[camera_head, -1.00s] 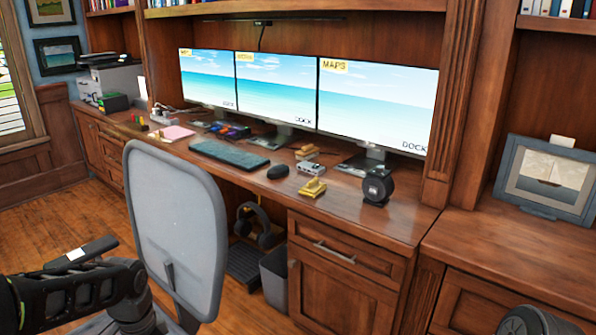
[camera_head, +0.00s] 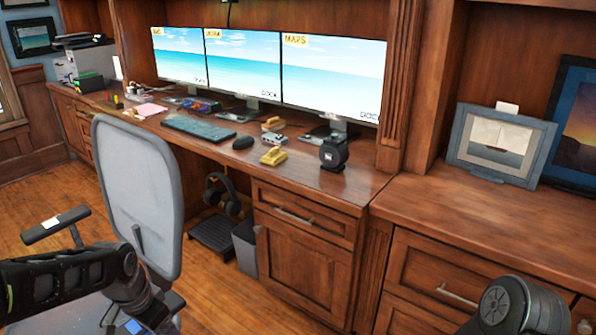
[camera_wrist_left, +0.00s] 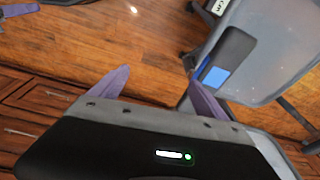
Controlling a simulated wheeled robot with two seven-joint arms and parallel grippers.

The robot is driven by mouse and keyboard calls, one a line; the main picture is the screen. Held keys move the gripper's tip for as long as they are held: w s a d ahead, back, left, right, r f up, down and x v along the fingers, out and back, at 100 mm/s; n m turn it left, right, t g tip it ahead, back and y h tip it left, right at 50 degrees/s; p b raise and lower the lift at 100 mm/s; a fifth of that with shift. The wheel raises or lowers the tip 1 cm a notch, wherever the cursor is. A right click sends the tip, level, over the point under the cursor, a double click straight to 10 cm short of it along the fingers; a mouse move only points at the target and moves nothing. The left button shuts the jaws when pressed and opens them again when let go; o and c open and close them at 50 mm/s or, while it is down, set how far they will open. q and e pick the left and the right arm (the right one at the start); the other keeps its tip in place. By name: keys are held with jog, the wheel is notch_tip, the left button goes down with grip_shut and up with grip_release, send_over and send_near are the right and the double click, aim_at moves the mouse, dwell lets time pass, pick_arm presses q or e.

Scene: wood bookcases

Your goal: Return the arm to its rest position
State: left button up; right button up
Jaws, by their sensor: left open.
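My left arm (camera_head: 70,285) comes in low from the left in the head view, in front of the grey office chair. Its gripper cannot be made out there. In the left wrist view my left gripper (camera_wrist_left: 160,77) is open, its two purple fingers spread apart with nothing between them. Beyond the fingers are the wood floor and a dark chair armrest with a blue square (camera_wrist_left: 215,77). My right arm (camera_head: 520,305) shows only as a dark rounded link at the lower right; its gripper is out of view.
The grey chair (camera_head: 135,190) stands close to my left arm, before the wood desk (camera_head: 300,180). Monitors, a keyboard (camera_head: 200,129), yellow items and a black round device (camera_head: 334,153) are on it. A bin (camera_head: 245,247) stands below. A drawer cabinet (camera_head: 440,275) is at right.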

pick_arm(q)
jog(key=w+d+f+n+t+h, duration=0.1)
jog(key=d+f+n+t+h, duration=0.3)
jog(key=d+f, duration=0.95)
jog(key=s+d+f+n+g, duration=0.25)
jog(key=s+d+f, duration=0.35)
jog(key=s, duration=0.4)
jog(key=s+d+f+n+g, duration=0.1)
jog(key=s+d+f+g, duration=0.25)
jog(key=s+f, duration=0.6)
notch_tip(320, 180, up, 15)
jog(key=p, duration=1.3)
jog(key=shift+d+t+p, duration=0.3)
jog(key=shift+t+p, duration=0.1)
jog(key=shift+f, duration=0.15)
jog(key=shift+a, duration=0.1)
